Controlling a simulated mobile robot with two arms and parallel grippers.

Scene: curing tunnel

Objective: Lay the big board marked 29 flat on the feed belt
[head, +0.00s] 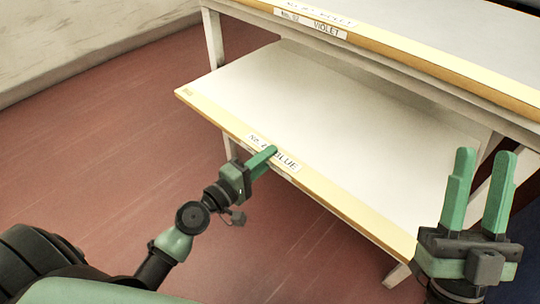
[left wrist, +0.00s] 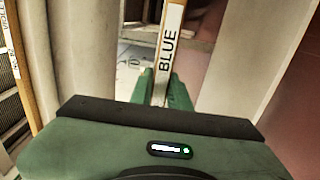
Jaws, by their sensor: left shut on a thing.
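A big pale board (head: 330,100) with a yellow front edge lies flat on the lower level of a rack. Its edge label reads "No. 2", then a part hidden by my finger, then "BLUE", so I cannot read the full number. My left gripper (head: 268,155) is shut on the front edge of this board, one finger showing on top across the label. In the left wrist view the board's edge (left wrist: 171,42) runs between the two green fingers. My right gripper (head: 484,152) is open and empty, at the right in front of the rack. No feed belt shows.
The rack's upper level holds another pale board (head: 440,35) with a "VIOLET" label, above and behind the gripped board. Rack legs (head: 213,38) stand at the left and right. Red floor (head: 120,130) is open to the left, up to a pale wall (head: 80,35).

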